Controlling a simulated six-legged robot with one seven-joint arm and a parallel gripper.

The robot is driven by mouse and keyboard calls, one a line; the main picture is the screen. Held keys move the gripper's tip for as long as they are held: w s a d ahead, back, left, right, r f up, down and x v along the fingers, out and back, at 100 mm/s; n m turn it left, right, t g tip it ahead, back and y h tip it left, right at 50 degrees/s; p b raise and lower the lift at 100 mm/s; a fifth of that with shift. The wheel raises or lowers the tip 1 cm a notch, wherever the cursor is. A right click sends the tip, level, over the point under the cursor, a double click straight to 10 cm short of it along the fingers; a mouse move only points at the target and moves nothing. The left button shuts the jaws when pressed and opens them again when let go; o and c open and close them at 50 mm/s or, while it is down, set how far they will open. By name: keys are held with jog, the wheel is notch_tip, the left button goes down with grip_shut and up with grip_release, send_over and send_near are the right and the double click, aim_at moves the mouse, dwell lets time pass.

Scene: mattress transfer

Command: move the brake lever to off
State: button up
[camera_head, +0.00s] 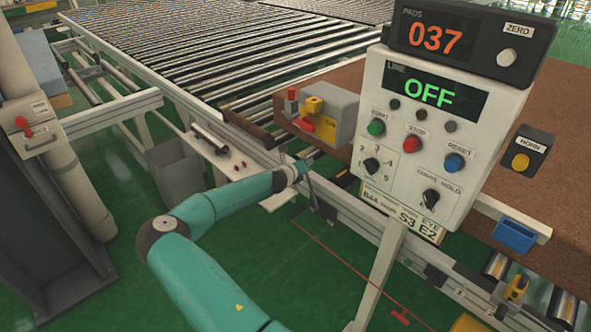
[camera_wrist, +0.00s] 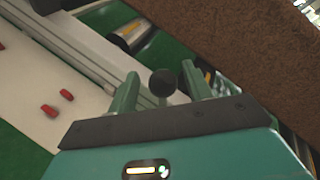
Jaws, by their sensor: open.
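A lever with a round black knob (camera_wrist: 163,83) stands between the fingers of my gripper (camera_wrist: 160,73) in the wrist view. The fingers are open, one on each side of the knob, with visible gaps. No label shows on this lever, so I cannot tell its marked position. In the head view my gripper (camera_head: 303,168) is at the conveyor's side rail, below the grey switch box. The knob is too small or hidden to make out there.
The control panel (camera_head: 428,140) reads OFF for the line, with a 037 display above it. A grey box (camera_head: 335,110) carries red and yellow parts. A post at left has a red-handled panel (camera_head: 35,128). A brown mattress (camera_head: 560,235) lies behind the panel.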

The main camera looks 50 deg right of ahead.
jog(key=v, duration=1.3)
jog(key=shift+r, duration=0.1)
